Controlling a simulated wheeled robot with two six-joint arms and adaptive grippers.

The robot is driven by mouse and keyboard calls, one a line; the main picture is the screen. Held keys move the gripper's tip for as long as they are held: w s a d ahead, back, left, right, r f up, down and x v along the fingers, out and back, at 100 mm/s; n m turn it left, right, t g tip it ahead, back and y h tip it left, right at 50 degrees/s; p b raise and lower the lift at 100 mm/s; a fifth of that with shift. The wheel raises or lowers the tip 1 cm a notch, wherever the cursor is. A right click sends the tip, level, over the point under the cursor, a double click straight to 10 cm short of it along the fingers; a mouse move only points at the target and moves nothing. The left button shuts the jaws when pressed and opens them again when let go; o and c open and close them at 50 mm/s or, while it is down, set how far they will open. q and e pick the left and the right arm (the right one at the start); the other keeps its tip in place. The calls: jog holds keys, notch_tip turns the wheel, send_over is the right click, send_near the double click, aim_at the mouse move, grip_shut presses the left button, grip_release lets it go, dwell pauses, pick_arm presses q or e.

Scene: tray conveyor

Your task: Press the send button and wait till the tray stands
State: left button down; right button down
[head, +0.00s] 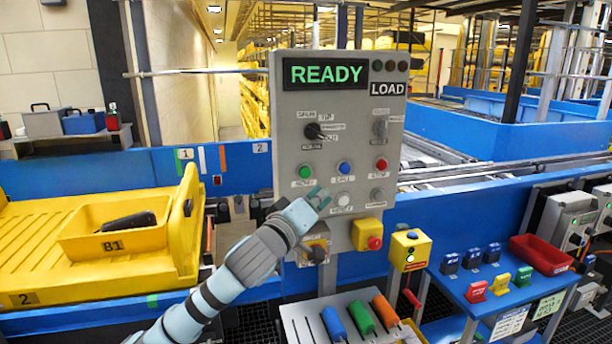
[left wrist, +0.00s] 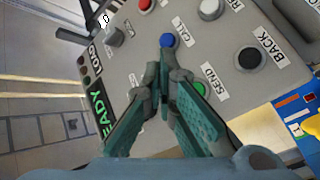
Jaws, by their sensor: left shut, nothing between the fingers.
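The grey control panel (head: 290,120) stands in the middle of the head view. Its display (head: 326,74) reads READY in green, with a LOAD label below. The green button (head: 305,172) is on its left; in the left wrist view this button (left wrist: 200,89) is labelled SEND and partly hidden by a finger. My left gripper (head: 319,195) is shut and empty, in front of the panel just below and right of the green button. I cannot tell whether it touches the panel. My right gripper is out of view.
Close by are the blue CALL button (left wrist: 167,40), the white button (head: 343,200), the black BACK button (left wrist: 249,58) and a red button (head: 381,165). A red emergency knob (head: 375,243) sits lower right. Screwdriver-like handles (head: 360,317) lie below. A blue table (head: 490,295) is at right.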

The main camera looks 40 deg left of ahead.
aim_at(305, 173)
pick_arm(q)
jog(key=w+a, duration=0.1)
jog(key=a, duration=0.1)
jog(key=w+a, duration=0.1)
jog(key=a, duration=0.1)
jog(key=w+a+p, duration=0.1)
jog(key=w+a, duration=0.1)
dwell(0.3)
jog(key=shift+w+a, duration=0.1)
jog(key=shift+w, duration=0.05)
dwell(1.0)
jog(key=shift+w+a+p, duration=0.2)
jog(key=shift+a+p, duration=0.05)
jog(key=shift+p, duration=0.05)
jog(key=shift+w+a+p, duration=0.3)
jog(key=shift+a+p, duration=0.05)
jog(key=shift+a, duration=0.05)
dwell(0.8)
jog(key=shift+s+d+b, duration=0.35)
jog(key=shift+s+d, duration=0.2)
jog(key=shift+d, duration=0.2)
